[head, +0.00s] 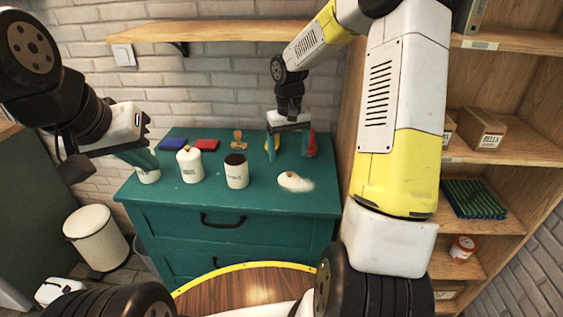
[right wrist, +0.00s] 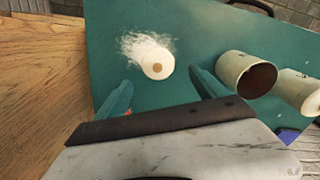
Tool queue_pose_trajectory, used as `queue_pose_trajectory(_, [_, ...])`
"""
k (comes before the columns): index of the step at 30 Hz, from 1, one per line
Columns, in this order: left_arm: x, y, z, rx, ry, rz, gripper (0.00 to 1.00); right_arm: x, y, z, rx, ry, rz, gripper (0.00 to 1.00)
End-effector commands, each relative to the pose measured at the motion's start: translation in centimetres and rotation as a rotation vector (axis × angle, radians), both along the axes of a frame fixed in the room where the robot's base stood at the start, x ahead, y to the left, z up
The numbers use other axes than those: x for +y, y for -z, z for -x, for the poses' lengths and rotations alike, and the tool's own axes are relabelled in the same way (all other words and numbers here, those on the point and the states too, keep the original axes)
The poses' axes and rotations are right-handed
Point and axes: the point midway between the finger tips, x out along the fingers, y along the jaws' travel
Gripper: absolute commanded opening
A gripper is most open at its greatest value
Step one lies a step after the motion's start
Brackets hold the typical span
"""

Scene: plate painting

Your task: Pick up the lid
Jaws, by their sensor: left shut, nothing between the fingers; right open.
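The lid (head: 291,180) is a round white disc with a small brown knob, lying on the right part of the green dresser top. It also shows in the right wrist view (right wrist: 158,66), beyond and between my right fingertips. White powder is spread beside it. My right gripper (head: 289,153) is open and empty, behind the lid in the head view; its teal fingers also show in the wrist view (right wrist: 160,86), apart from the lid. An uncovered white canister (head: 236,175) with dark contents stands left of the lid. My left gripper (head: 149,161) is shut and empty at the dresser's left end.
A lidded white canister (head: 190,166) and another pale container (head: 148,175), partly hidden by my left gripper, stand further left. A blue pad (head: 172,143), a red pad (head: 206,144) and a wooden stamp (head: 239,139) lie behind. A wooden shelf unit (head: 511,149) stands right.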

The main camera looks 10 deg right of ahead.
Motion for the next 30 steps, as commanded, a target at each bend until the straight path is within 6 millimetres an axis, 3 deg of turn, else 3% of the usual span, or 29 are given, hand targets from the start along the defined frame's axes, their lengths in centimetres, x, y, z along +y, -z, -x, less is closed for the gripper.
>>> queue_pose_trajectory(19, [0.0,0.0,0.0,0.000,0.000,0.000,0.00,-0.5,7.7,-0.3,0.011,0.000,-0.005,0.81])
queue_pose_trajectory(29, [0.0,0.0,0.0,0.000,0.000,0.000,0.00,-0.5,8.4,-0.3,0.007,0.001,-0.004,0.81])
queue_pose_trajectory(30, [0.0,0.0,0.0,0.000,0.000,0.000,0.00,-0.5,8.4,-0.3,0.007,0.001,-0.004,0.73])
